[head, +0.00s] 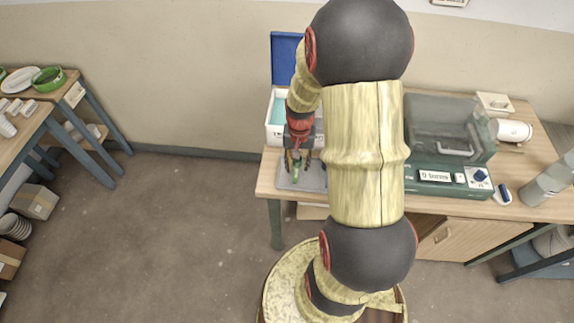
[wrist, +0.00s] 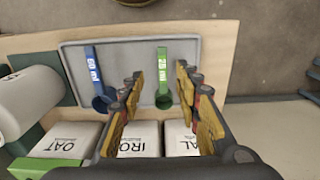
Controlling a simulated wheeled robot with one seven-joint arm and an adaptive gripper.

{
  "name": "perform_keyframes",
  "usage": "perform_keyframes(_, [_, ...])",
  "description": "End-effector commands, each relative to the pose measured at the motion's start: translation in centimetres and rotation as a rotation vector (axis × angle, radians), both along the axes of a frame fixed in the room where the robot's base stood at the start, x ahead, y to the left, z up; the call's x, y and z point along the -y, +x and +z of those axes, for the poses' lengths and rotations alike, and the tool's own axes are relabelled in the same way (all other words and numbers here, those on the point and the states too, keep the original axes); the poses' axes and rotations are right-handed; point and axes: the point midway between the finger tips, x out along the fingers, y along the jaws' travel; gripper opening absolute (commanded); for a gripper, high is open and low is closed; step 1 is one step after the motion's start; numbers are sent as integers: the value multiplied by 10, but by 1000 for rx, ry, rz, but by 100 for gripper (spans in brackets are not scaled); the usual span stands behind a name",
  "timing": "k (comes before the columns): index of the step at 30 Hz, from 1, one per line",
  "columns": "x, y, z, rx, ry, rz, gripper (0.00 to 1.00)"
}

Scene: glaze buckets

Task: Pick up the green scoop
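The green scoop (wrist: 162,75) lies on a grey tray (wrist: 220,52), its handle pointing toward the tray's edge and a volume label on it. In the head view, part of the green scoop (head: 296,171) shows below my gripper. My gripper (wrist: 160,77) is open and empty, with one finger on each side of the scoop in the wrist view. I cannot tell how high the fingers are above it. The gripper (head: 298,160) hangs over the tray (head: 316,182) in the head view. The scoop's bowl end shows partly between the fingers.
A blue scoop (wrist: 94,70) lies left of the green one on the tray. Labelled white boxes (wrist: 60,143) stand close by. A blue-lidded white box (head: 276,122) is behind the gripper. A green machine (head: 445,150) stands right on the table.

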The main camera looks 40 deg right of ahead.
Motion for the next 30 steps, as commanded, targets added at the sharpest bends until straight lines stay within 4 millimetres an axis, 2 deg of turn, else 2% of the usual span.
perform_keyframes(3, [-1,0,-15,-1,1,2,33])
perform_keyframes(8, [-2,1,-26,-1,1,2,33])
perform_keyframes(15, [-4,1,-60,-3,2,3,33])
perform_keyframes(18, [-4,2,-68,-1,1,3,33])
perform_keyframes(25, [-3,2,-68,1,-1,3,33])
perform_keyframes(30, [-4,2,-68,0,0,3,24])
